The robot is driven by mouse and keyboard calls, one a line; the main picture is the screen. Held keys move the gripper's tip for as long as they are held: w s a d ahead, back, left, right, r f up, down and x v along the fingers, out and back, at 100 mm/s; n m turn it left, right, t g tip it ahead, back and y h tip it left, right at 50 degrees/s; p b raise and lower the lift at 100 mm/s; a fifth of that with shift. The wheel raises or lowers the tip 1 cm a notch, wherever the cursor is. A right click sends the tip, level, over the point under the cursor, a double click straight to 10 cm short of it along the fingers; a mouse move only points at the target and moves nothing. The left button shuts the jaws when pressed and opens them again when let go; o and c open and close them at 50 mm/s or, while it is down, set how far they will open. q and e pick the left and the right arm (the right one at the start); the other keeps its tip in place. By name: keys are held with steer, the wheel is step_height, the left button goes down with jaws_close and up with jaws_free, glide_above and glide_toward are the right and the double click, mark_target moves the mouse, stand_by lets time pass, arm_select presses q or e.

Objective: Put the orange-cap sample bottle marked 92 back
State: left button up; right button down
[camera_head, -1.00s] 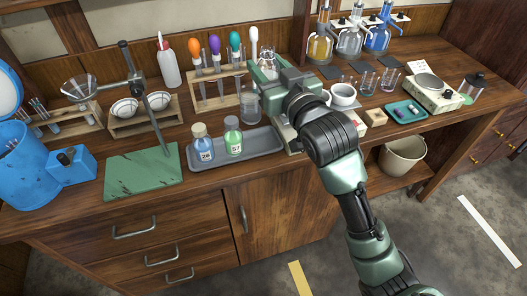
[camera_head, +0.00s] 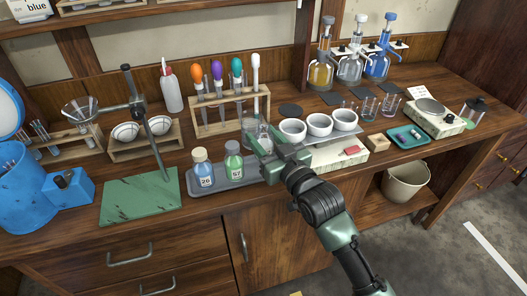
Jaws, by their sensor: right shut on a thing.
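My right gripper (camera_head: 262,145) is shut at the right end of the grey tray (camera_head: 232,184). Between its fingers is a clear glass bottle (camera_head: 263,132), mostly hidden by the gripper, with no orange cap or number readable on it. On the tray stand a blue-labelled bottle (camera_head: 203,172), its number hard to read, and a green bottle (camera_head: 234,162) marked 57. Both are upright, left of the gripper. Whether the held bottle touches the tray cannot be told. My left gripper is out of view.
A test-tube rack (camera_head: 222,128) with colourful-topped droppers stands behind the tray. Three white cups (camera_head: 319,125) stand right of the gripper. A green board (camera_head: 140,198) and ring stand (camera_head: 158,140) are on the left. A teal tray (camera_head: 408,138) lies further right.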

steer(key=shift+f, duration=2.3)
steer(key=shift+f, duration=0.1)
steer(key=c, duration=1)
jaws_free()
steer(key=shift+c, duration=0.2)
steer(key=v, duration=1.2)
steer(key=shift+b, duration=0.45)
